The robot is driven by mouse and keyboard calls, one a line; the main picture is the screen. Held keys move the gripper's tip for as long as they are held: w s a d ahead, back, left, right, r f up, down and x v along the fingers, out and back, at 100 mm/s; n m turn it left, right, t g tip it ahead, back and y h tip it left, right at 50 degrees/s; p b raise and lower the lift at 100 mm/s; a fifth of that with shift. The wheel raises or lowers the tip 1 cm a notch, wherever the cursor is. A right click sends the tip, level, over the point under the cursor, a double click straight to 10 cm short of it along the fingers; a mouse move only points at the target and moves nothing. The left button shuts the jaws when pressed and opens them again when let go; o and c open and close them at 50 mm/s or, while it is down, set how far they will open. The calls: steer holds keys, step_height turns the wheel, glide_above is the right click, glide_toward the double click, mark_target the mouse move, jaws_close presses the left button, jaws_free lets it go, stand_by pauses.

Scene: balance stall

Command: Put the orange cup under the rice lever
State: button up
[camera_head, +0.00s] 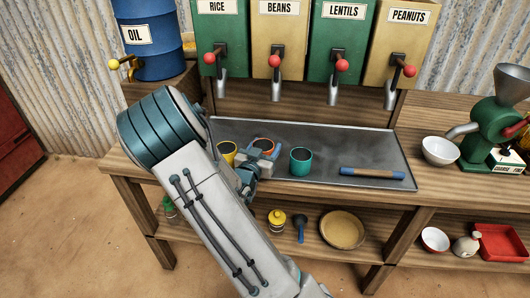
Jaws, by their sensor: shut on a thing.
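The rice dispenser (217,45) is the green one at the far left of the row. Its lever (216,50) has a red knob above a metal spout (221,90). My gripper (262,152) is over the metal tray (345,139), below and a little right of the rice spout.
A yellow cup (227,149) is close left of my gripper and a teal cup (300,161) close right. A rolling-pin-like rod (372,173) lies at the tray's right front. A white bowl (440,151) and green grinder (495,120) stand right. The tray's middle back is clear.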

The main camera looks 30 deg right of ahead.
steer(key=shift+f, duration=0.85)
steer(key=shift+f+b, duration=0.25)
steer(key=shift+b, duration=0.1)
steer(key=o, duration=1)
steer(key=shift+r+p, duration=0.2)
steer(key=shift+p, duration=0.3)
